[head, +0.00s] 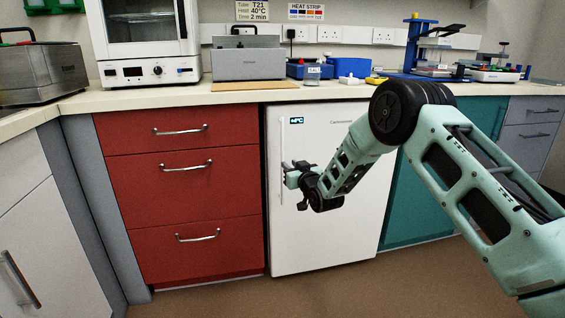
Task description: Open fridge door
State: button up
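The white fridge (345,240) stands under the bench, between red drawers and a teal cabinet. Its door looks shut, with a small dark temperature label (296,120) at the upper left. A thin vertical handle or edge strip runs along the left side of the door. My gripper (288,172) is in front of the left part of the door, close to that left side. Its fingers point left, but they are small and dark here. I cannot tell whether they are apart or closed, or whether they touch the door. My arm covers the right part of the door.
Red drawers (185,223) with metal handles are left of the fridge. A teal cabinet (408,212) is to its right. The worktop (190,95) above carries an oven (147,42), a grey metal bath (247,63) and blue equipment. The brown floor in front looks clear.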

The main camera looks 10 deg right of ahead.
aim_at(283, 159)
jog(key=shift+w+a+b, duration=0.2)
jog(key=shift+w+a, duration=0.05)
jog(key=shift+w, duration=0.9)
jog(key=shift+w+a+b, duration=0.25)
jog(key=shift+w, duration=0.95)
jog(key=shift+w+a+b, duration=0.2)
jog(key=shift+w+a, duration=0.05)
jog(key=shift+w, duration=0.9)
grip_shut()
